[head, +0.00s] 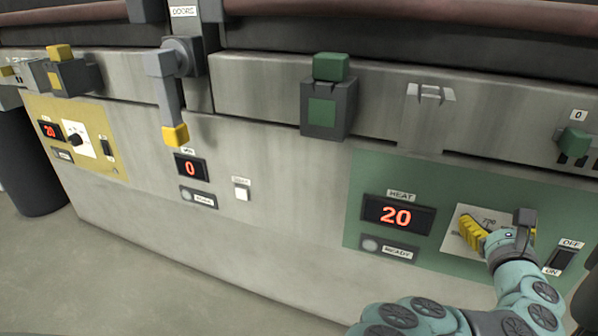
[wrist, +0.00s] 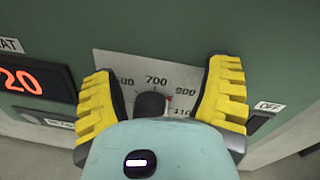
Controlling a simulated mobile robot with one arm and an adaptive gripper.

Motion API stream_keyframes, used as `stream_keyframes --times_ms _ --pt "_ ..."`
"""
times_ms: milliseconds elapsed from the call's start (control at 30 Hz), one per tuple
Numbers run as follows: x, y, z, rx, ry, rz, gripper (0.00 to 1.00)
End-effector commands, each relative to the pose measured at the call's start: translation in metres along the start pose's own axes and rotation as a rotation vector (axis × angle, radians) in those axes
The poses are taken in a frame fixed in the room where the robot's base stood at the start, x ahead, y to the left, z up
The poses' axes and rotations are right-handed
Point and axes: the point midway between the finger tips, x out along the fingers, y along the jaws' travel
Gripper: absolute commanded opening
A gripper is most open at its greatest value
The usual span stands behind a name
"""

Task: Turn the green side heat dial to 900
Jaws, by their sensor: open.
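The green side heat dial shows in the wrist view as a dark knob (wrist: 150,104) on a pale scale plate (wrist: 150,65) with marks including 700 and 900. My gripper (wrist: 163,95) is open, with one yellow finger on each side of the knob and visible gaps between. In the head view my gripper (head: 475,232) covers most of the scale plate (head: 462,217), and the knob is hidden there. The heat display (head: 397,215) on the green panel (head: 367,176) reads 20. Where the knob points is hard to tell.
An ON/OFF switch (head: 563,260) sits just right of my gripper. A READY lamp (head: 371,245) is below the display. A green-topped lever block (head: 328,100) is above the panel. A yellow panel (head: 100,120) with its own dial is at the far left.

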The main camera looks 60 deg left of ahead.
Motion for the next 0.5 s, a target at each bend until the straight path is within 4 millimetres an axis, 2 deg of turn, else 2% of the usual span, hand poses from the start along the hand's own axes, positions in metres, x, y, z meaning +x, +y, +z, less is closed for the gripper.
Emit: stream_keyframes --times_ms 233,500 --pt "-0.001 -0.007 0.027 -0.004 -0.004 0.003 0.76" --pt "-0.001 -0.011 0.040 0.000 -0.001 0.004 0.76"
